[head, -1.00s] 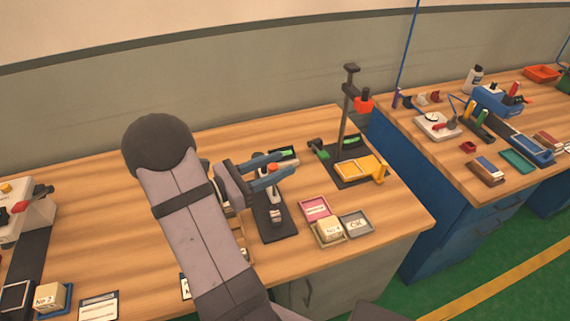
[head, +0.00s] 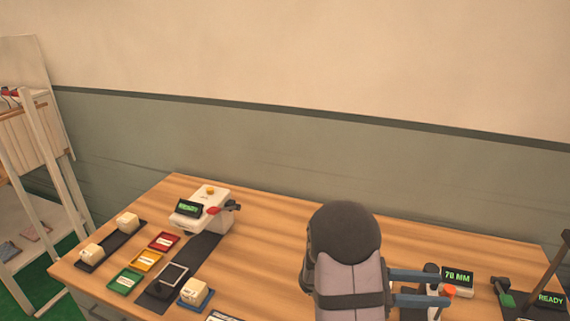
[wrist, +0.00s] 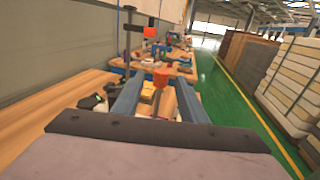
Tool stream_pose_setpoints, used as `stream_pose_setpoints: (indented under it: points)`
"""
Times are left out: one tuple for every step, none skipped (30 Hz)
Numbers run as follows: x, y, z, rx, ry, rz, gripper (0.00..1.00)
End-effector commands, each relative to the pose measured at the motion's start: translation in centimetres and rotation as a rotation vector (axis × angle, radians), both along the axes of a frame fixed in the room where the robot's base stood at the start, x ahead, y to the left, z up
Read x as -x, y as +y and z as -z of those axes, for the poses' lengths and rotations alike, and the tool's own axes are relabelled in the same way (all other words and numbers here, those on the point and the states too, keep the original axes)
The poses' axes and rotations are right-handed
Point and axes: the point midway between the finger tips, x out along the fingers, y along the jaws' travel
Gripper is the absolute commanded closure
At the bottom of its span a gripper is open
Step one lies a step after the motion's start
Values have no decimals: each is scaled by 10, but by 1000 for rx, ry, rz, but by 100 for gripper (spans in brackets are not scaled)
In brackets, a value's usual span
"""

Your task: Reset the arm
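My gripper (head: 446,288) is at the lower right in the head view, reaching to the right from my dark rounded arm joint. Its two blue fingers are apart, with no held object visible. In the wrist view my gripper (wrist: 160,82) also shows spread fingers. A red-orange-topped device (head: 449,291) appears between or behind the fingers; contact cannot be told. The display reading about 78 MM (head: 457,278) stands just beyond the fingers. My arm hides part of the bench.
The wooden bench (head: 270,250) has clear room in its middle. At left are a white machine (head: 203,208), red (head: 163,242), yellow (head: 146,260) and green (head: 125,281) trays, and small boxes. Stacked mattresses (wrist: 285,75) show in the wrist view.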

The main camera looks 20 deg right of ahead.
Motion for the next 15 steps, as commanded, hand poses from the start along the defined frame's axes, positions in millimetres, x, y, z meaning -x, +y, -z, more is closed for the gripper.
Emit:
stream_pose_setpoints:
  points:
    - [-2, 5, 2, -16, -20, -9, 61]
    - [0, 9, 5, -29, -41, 1, 61]
    - [3, 15, 9, -50, -74, 14, 61]
    - [6, 21, 13, -69, -102, 26, 61]
    - [8, 28, 17, -91, -136, 38, 61]
    - [11, 39, 24, -124, -187, 57, 61]
    - [14, 48, 30, -151, -230, 75, 61]
    - [16, 59, 37, -182, -278, 93, 61]
    - [18, 75, 47, -226, -350, 122, 61]
    - [19, 89, 55, -262, -408, 145, 61]
    - [20, 104, 63, -299, -471, 172, 61]
    - [20, 125, 74, -349, -556, 207, 61]
    - [19, 142, 81, -388, -621, 236, 61]
    - [17, 159, 88, -425, -687, 267, 61]
    - [14, 181, 97, -474, -770, 310, 61]
